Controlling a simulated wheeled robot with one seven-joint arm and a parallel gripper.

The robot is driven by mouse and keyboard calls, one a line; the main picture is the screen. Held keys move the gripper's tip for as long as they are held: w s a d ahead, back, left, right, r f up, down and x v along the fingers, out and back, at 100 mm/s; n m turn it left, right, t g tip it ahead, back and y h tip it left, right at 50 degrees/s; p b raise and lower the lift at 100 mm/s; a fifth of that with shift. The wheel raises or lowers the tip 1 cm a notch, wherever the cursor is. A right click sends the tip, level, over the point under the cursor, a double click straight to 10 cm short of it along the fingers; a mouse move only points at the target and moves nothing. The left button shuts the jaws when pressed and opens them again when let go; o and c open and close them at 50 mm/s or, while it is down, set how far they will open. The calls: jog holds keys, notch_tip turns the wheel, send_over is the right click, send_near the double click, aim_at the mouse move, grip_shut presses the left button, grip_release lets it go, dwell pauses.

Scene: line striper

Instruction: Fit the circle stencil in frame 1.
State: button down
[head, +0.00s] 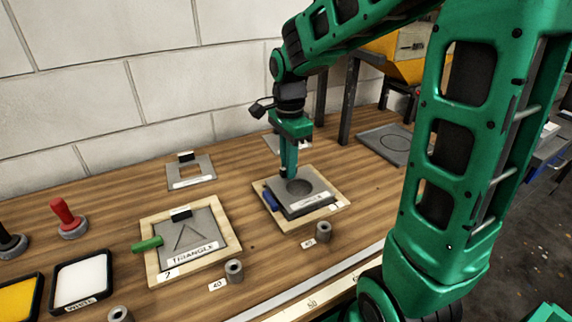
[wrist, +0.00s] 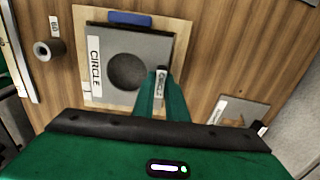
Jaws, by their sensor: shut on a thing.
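The circle stencil (head: 318,196), a grey plate with a round hole and a white CIRCLE label, is over a pale wooden frame (head: 341,187). My gripper (head: 289,172) is shut on the stencil's small upright grip, seen between the fingers in the wrist view (wrist: 160,84). A dark side edge shows under the plate; I cannot tell whether it is seated or just above. A blue clamp (head: 271,200) is at the frame's left edge. The frame's number is not readable.
The triangle stencil (head: 189,237) lies in frame 2 (head: 157,271), with a green clamp (head: 147,244) at its left. A square-hole stencil (head: 190,172) lies behind. Grey rollers (head: 323,231) stand in front.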

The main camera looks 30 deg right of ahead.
jog(key=shift+f, duration=0.95)
dwell(1.1)
jog(key=shift+r, duration=1)
jog(key=shift+f, duration=1)
dwell(1.2)
jog(key=c, duration=1.7)
grip_release()
jog(key=shift+o, duration=0.3)
jog(key=shift+r, duration=4)
